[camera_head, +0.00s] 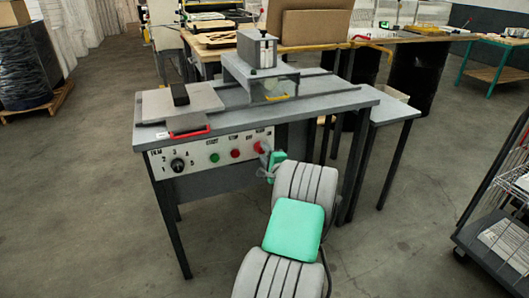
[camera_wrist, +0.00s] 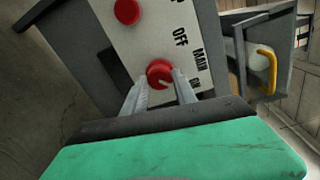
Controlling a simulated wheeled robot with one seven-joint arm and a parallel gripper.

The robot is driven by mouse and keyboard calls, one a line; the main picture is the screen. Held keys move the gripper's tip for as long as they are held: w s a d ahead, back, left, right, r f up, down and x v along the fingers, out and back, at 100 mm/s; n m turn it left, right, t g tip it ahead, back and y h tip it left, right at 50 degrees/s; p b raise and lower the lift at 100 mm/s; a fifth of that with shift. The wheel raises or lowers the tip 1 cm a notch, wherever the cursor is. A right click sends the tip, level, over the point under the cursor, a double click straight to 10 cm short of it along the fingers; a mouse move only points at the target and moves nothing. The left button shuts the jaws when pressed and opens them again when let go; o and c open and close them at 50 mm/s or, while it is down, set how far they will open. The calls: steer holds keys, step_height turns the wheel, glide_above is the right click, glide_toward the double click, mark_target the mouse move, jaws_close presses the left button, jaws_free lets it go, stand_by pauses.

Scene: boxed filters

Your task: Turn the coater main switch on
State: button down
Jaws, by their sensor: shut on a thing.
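The coater (camera_head: 250,98) is a grey table-like machine with a white control panel on its front. Its main switch is a red round knob at the panel's right end, also seen in the wrist view (camera_wrist: 160,71) beside the printed words OFF, MAIN and ON. My gripper (camera_head: 264,154) reaches the panel from the front right, and its two grey fingers close on either side of the red knob. The fingers and arm partly cover the knob in the head view. A small light mark shows on the knob's face, but I cannot tell for sure which label it points to.
A green button (camera_head: 214,157), a red button (camera_head: 235,153) and a black dial (camera_head: 178,164) sit left of the switch. A red handle (camera_head: 190,133) juts out above the panel. A wire rack (camera_head: 500,215) stands at the right. The floor at the left front is clear.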

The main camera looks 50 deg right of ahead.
steer(key=shift+f, duration=0.1)
steer(key=c, duration=1)
jaws_free()
steer(key=v, duration=0.8)
steer(key=shift+p, duration=0.35)
steer(key=shift+w, duration=0.1)
